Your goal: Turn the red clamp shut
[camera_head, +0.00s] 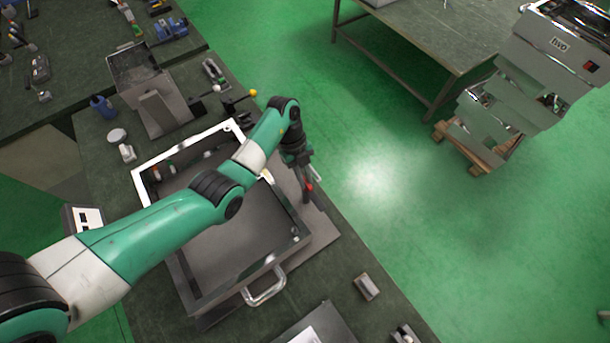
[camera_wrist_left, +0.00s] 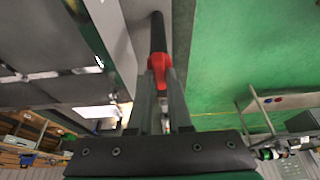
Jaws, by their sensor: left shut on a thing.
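The red clamp (camera_wrist_left: 160,64) shows in the left wrist view between the tips of my left gripper (camera_wrist_left: 160,90), with a dark rod running up from it. In the head view the red part (camera_head: 308,187) is small, at the right side of the open metal box (camera_head: 300,236). My left gripper (camera_head: 304,178) points down there from the end of my green arm. It is shut on the red clamp. The clamp's far side and its exact turn angle are hidden by the fingers. My right gripper is in neither view.
The box has a metal handle (camera_head: 264,290) at its front. A small block (camera_head: 366,287) lies to the right on the dark table. A grey stand (camera_head: 150,92), a yellow-tipped tool (camera_head: 252,93) and a blue cup (camera_head: 103,107) stand behind the box. Green floor lies to the right.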

